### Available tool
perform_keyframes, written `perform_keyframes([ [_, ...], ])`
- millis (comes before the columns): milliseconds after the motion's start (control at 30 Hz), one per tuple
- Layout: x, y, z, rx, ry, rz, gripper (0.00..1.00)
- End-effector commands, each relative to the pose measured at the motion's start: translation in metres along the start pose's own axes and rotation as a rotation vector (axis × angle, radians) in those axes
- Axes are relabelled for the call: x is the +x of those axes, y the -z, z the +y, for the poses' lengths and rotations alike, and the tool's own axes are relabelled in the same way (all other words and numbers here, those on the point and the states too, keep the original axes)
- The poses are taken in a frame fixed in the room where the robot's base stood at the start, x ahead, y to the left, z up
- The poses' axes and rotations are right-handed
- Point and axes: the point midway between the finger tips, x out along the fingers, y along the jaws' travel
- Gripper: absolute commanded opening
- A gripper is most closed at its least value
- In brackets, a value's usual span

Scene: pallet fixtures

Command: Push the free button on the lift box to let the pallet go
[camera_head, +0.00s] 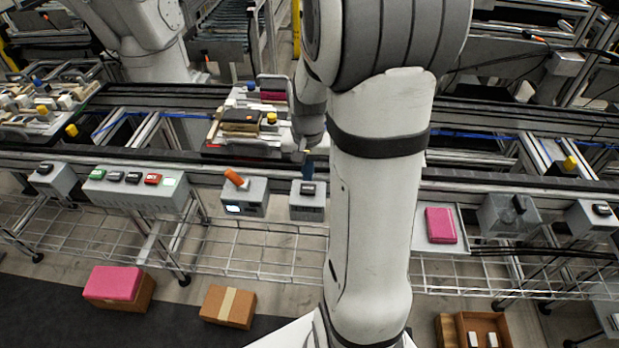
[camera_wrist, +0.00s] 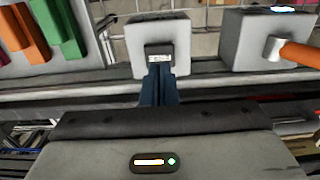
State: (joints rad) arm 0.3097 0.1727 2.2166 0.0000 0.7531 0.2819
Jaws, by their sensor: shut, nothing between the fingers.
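A small grey box (camera_head: 307,213) with one black button (camera_head: 307,188) hangs on the near side of the conveyor. The wrist view shows the same box (camera_wrist: 178,26) and its black button (camera_wrist: 158,49) with a pale label too small to read. My gripper (camera_head: 307,174) is shut, and its dark blue fingers (camera_wrist: 158,72) point at the button. The fingertips overlap the button's near edge in the wrist view; I cannot tell if they touch it. A pallet (camera_head: 216,139) carrying dark and coloured parts sits on the conveyor left of my gripper, partly hidden by my arm.
A box with an orange lever (camera_head: 236,178) stands just left of the button box, and also shows in the wrist view (camera_wrist: 298,52). Further left is a panel (camera_head: 135,192) with several buttons. A pink block (camera_head: 440,225) lies on a tray to the right.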

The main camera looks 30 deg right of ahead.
Motion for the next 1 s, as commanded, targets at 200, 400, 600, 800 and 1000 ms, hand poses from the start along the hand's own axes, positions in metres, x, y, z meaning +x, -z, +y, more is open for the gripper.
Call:
perform_keyframes([
  [200,0.026,0.0,0.0,0.001,-0.001,-0.002,0.0],
  [400,0.032,0.0,0.0,0.001,0.0,0.001,0.0],
  [600,0.032,0.0,0.001,0.001,0.0,0.001,0.0],
  [800,0.043,0.0,0.001,0.002,0.0,0.0,0.0],
  [1000,0.053,-0.001,0.001,0.002,-0.001,-0.004,0.0],
])
